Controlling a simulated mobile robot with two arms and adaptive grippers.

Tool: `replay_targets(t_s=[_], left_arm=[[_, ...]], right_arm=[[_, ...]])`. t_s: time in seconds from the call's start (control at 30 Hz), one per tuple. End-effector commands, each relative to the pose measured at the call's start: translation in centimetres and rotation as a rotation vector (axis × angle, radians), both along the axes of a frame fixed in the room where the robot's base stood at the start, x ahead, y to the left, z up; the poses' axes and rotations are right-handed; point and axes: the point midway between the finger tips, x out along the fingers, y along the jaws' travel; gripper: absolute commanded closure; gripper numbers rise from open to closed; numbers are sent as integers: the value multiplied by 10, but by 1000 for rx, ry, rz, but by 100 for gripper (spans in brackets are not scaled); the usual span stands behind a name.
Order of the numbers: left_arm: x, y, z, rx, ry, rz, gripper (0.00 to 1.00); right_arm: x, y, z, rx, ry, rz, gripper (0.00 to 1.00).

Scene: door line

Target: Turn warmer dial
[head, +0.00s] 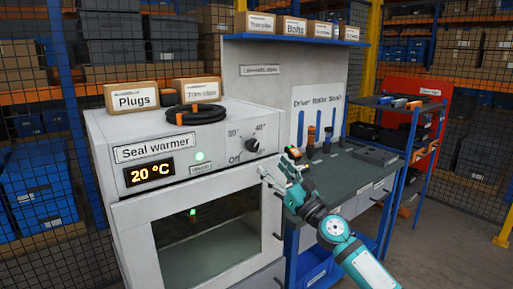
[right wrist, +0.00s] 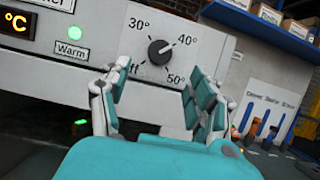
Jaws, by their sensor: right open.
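The warmer dial (head: 252,145) is a round black knob on the front panel of the white seal warmer (head: 183,128), with 30°, 40°, 50° and an off mark around it. It shows clearly in the right wrist view (right wrist: 160,52); I cannot read its pointer surely. The display (head: 149,173) reads 20 °C. My right gripper (head: 277,172) is open and empty, below and right of the dial in the head view. In the right wrist view its fingers (right wrist: 157,85) stand either side of and below the dial, apart from it. My left gripper is not in view.
A green lamp (right wrist: 75,33) glows beside the Warm label. A Plugs box (head: 131,97) and a coiled black hose (head: 196,113) sit on the warmer. A grey workbench (head: 345,172) with tools stands to the right. Open floor lies at the front right.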

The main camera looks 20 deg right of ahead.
Motion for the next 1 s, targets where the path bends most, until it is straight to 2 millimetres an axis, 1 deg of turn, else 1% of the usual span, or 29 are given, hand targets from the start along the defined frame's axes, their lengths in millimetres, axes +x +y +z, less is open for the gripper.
replay_targets(t_s=[0.03,0.2,0.4,0.6,0.83,0.87,1.0], left_arm=[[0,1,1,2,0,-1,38],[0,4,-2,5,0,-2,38],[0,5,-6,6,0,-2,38],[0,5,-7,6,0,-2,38],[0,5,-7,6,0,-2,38],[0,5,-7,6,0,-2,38],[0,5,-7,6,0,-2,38]], right_arm=[[11,4,6,3,-2,1,38],[42,16,18,2,-2,0,38],[67,24,28,1,-1,-1,38],[76,28,33,-2,0,1,38],[77,28,33,-2,0,1,38],[77,28,33,-2,0,1,39],[77,28,33,-1,1,0,57]])
